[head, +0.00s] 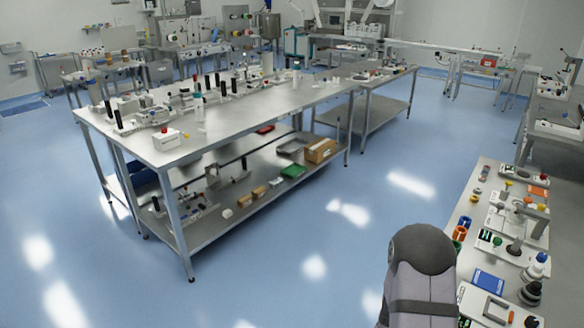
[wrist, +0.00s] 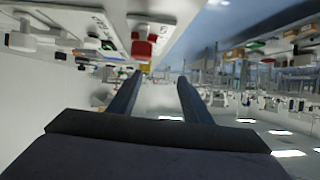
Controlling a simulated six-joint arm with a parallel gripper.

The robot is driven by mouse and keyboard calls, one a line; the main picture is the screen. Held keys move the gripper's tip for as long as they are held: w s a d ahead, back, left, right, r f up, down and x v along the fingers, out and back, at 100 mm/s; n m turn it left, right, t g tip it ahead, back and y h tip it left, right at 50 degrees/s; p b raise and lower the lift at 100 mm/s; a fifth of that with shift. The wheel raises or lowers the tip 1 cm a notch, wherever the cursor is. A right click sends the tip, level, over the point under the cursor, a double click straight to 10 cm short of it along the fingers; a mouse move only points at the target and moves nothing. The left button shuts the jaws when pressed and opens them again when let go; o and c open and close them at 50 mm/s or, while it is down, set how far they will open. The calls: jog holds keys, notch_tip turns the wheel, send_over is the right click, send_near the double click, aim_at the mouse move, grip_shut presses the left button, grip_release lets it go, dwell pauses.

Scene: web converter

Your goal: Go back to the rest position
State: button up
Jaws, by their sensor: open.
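My gripper (wrist: 158,82) shows in the wrist view with its two dark fingers apart and nothing between them. The wrist picture is turned over, with a bench surface and its items along the top. A red knob (wrist: 143,46) on a white box appears just above the left finger, apart from it as far as I can tell. In the head view only a rounded grey part of my arm (head: 420,265) shows at the lower right; the gripper itself is out of sight there.
A side bench (head: 470,240) at the right carries several small items, including a blue pad (head: 488,281) and a white bottle (head: 536,265). A long steel table (head: 235,118) with a lower shelf stands at centre left. Blue floor (head: 310,235) between them is clear.

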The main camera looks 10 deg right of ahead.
jog(key=a+n+g+y, duration=0.4)
jog(key=a+y, duration=0.3)
jog(key=a, duration=0.7)
jog(key=s+a+r+n+g+y, duration=0.1)
jog(key=s+a+r+n+g, duration=0.2)
jog(key=s, duration=0.4)
jog(key=s+a+r+n+g, duration=0.25)
jog(key=s+r, duration=0.25)
jog(key=s, duration=0.3)
notch_tip(320, 180, down, 20)
jog(key=b, duration=2)
jog(key=shift+a+f+m+g, duration=0.25)
jog(key=shift+a+m+g, duration=0.1)
jog(key=shift+m, duration=0.1)
jog(key=s+a+f+m+g+y+b, duration=0.1)
jog(key=s+a+f+m+g+b, duration=0.15)
jog(key=f+b, duration=0.9)
notch_tip(320, 180, down, 34)
jog(key=w+d+n+t+b, duration=0.2)
jog(key=b, duration=3.1)
jog(key=shift+w+d+r+h+b, duration=0.25)
jog(key=shift+w+h+b, duration=0.05)
